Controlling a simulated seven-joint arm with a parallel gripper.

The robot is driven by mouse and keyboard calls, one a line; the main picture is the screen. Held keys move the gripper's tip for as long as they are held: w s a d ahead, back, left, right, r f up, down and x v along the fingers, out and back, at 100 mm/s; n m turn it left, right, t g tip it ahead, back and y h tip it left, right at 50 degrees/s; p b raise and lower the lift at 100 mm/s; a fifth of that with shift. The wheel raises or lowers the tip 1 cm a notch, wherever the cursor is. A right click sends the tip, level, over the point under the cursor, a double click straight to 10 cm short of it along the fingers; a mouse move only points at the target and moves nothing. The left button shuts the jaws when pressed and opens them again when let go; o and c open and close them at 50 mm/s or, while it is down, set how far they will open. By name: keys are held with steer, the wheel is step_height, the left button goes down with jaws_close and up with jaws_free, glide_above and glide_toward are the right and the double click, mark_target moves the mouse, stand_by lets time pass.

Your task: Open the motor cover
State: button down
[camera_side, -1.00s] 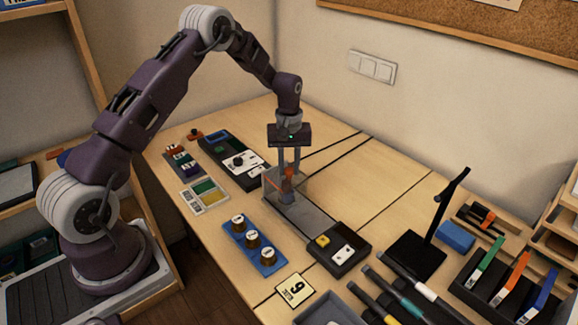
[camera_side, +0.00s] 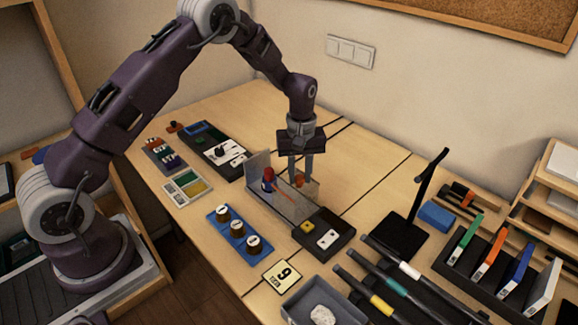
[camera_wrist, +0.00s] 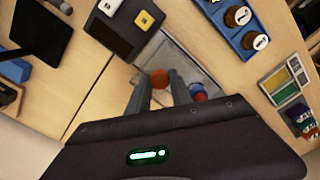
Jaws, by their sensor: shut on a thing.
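My gripper (camera_side: 300,180) points down over the grey base plate, and its fingers are shut on an orange-red knob (camera_wrist: 159,78). The knob also shows small between the fingers in the side view. A see-through cover (camera_side: 299,204) seems to sit below the knob, on the end of the plate towards the black box; its edges are faint. A red and blue motor (camera_side: 269,180) stands left of the fingers, beside an upright grey panel (camera_side: 257,168). The motor shows partly in the wrist view (camera_wrist: 198,92), right of the fingers.
A black box with yellow and white buttons (camera_side: 322,234) adjoins the plate's near end. A blue tray with several round knobs (camera_side: 237,231) lies to the left. A black stand (camera_side: 402,235) rises at the right. The table behind my gripper is mostly clear.

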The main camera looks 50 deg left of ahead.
steer(key=c, duration=1.1)
jaws_free()
steer(key=shift+c, duration=0.2)
step_height(320, 180, up, 7)
steer(key=shift+r, duration=0.2)
steer(key=s+d+r+m+t, duration=0.1)
steer(key=s+r+m, duration=0.1)
steer(key=s+r, duration=0.55)
steer(key=s+d+r+m+t, duration=0.25)
steer(key=s+r, duration=0.25)
steer(key=r, duration=0.5)
steer(key=s+r+m+t, duration=0.2)
steer(key=s+m, duration=0.4)
steer(key=s, duration=1.3)
steer(key=shift+s+d, duration=0.2)
steer(key=shift+s, duration=0.15)
